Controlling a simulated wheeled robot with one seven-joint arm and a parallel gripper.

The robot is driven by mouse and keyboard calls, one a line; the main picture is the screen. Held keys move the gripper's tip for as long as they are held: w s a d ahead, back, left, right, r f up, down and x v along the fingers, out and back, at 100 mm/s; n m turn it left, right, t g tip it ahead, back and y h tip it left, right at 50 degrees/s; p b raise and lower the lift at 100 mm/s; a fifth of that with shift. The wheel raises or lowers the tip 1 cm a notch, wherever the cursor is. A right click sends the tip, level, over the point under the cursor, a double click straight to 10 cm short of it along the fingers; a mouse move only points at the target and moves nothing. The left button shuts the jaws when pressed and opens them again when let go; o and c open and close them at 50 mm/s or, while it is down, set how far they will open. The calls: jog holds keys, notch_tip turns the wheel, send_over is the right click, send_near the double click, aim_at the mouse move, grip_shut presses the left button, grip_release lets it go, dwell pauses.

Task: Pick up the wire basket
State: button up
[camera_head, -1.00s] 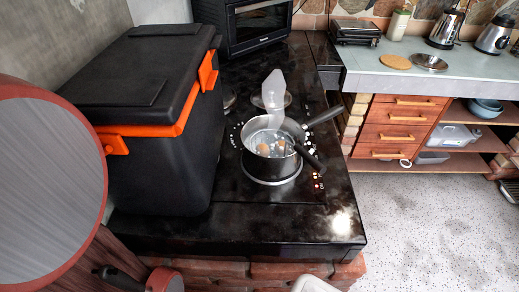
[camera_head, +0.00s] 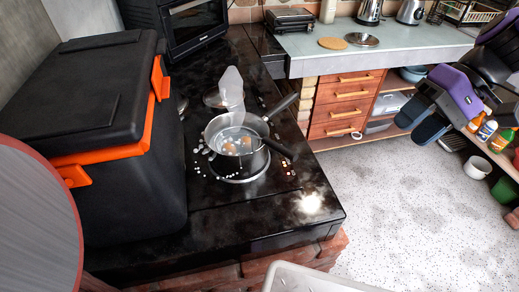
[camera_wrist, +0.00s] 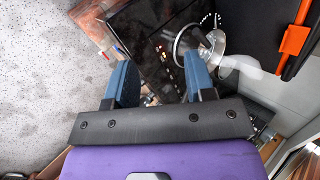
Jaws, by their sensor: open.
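A wire rack or basket (camera_head: 468,12) with thin metal bars stands on the back counter at the top right of the head view. It is partly cut off by the frame edge, and I cannot tell for sure that it is the wire basket. My gripper (camera_head: 423,119) hangs over the floor at the right, in front of the shelves, with a purple body and blue fingers. In the wrist view the two fingers of my gripper (camera_wrist: 160,78) are apart with nothing between them.
A steel pot (camera_head: 238,143) stands on the black cooktop (camera_head: 268,222), its handles sticking out right. A black and orange cooler box (camera_head: 120,150) stands left. A toaster (camera_head: 290,19) and kettles are at the back. A pale bin (camera_head: 310,280) is at the bottom. The speckled floor is mostly clear.

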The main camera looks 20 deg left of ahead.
jog(key=w+a+f+g+y, duration=0.4)
jog(key=a+f+y, duration=0.1)
jog(key=a+f, duration=0.25)
jog(key=m+y, duration=0.2)
jog(key=y, duration=0.3)
send_near(274, 142)
jog(key=shift+y, duration=0.3)
jog(key=shift+f+x, duration=0.25)
jog(key=shift+x, duration=1.4)
jog(key=shift+f+x, duration=0.2)
jog(key=shift+x, duration=1.45)
jog(key=shift+f+x, duration=0.25)
jog(key=shift+x, duration=1.4)
jog(key=shift+s, duration=0.1)
grip_shut()
